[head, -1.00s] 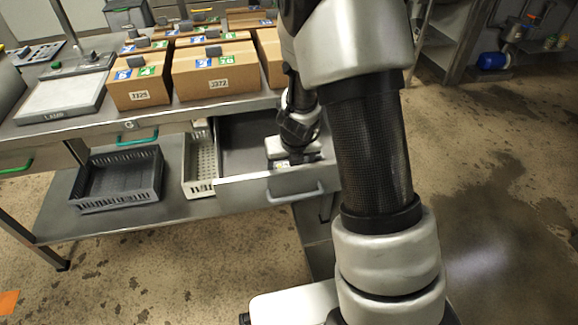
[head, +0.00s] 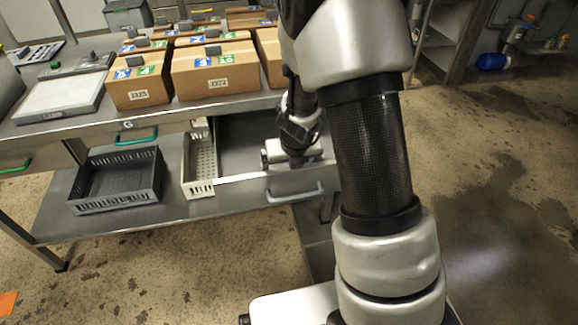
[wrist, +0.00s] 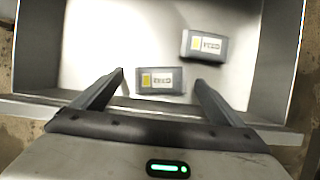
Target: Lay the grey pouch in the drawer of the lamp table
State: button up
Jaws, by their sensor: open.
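The drawer (head: 241,150) of the lamp table stands pulled open; its pale floor and walls fill most of the wrist view (wrist: 100,45). Two like grey pouches with white and yellow labels lie flat on its floor. One grey pouch (wrist: 172,91) is near the front wall, between the spread fingertips of my gripper (wrist: 160,76). The other pouch (wrist: 205,56) lies farther in and to the right, a little apart. My gripper is open and reaches down into the drawer in the head view (head: 291,163). There its fingers and both pouches are hidden.
The drawer's front handle (head: 295,194) sticks out towards me. A white basket (head: 201,165) and a dark grey crate (head: 115,178) stand on the lower shelf at left. Cardboard boxes (head: 215,75) and a scale (head: 62,97) are on the tabletop.

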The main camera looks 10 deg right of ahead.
jog(key=shift+r+p, duration=0.35)
jog(key=shift+r, duration=0.15)
jog(key=p+v, duration=0.7)
jog(key=v, duration=0.5)
jog(key=shift+w, duration=0.15)
jog(key=shift+a+r, duration=0.1)
jog(key=shift+r, duration=0.2)
jog(key=s+a+r+n+y, duration=0.2)
jog(key=s+r+n, duration=0.2)
jog(key=r+n, duration=0.45)
jog(key=s+a+r+n+y, duration=0.1)
jog(key=s+a+r+n, duration=0.25)
jog(key=r+n, duration=0.5)
jog(key=s+d+r+n+h, duration=0.1)
jog(key=s+d+r+n, duration=0.2)
jog(key=s+n, duration=0.3)
jog(key=s+d+r+n+t+h, duration=0.1)
jog(key=s+n, duration=0.5)
jog(key=n, duration=0.7)
notch_tip(320, 180, up, 2)
jog(key=shift+s+d+r+h, duration=0.1)
jog(key=shift+s+d+h, duration=0.1)
jog(key=shift+d+h, duration=0.5)
jog(key=shift+d, duration=0.15)
jog(key=shift+c, duration=0.4)
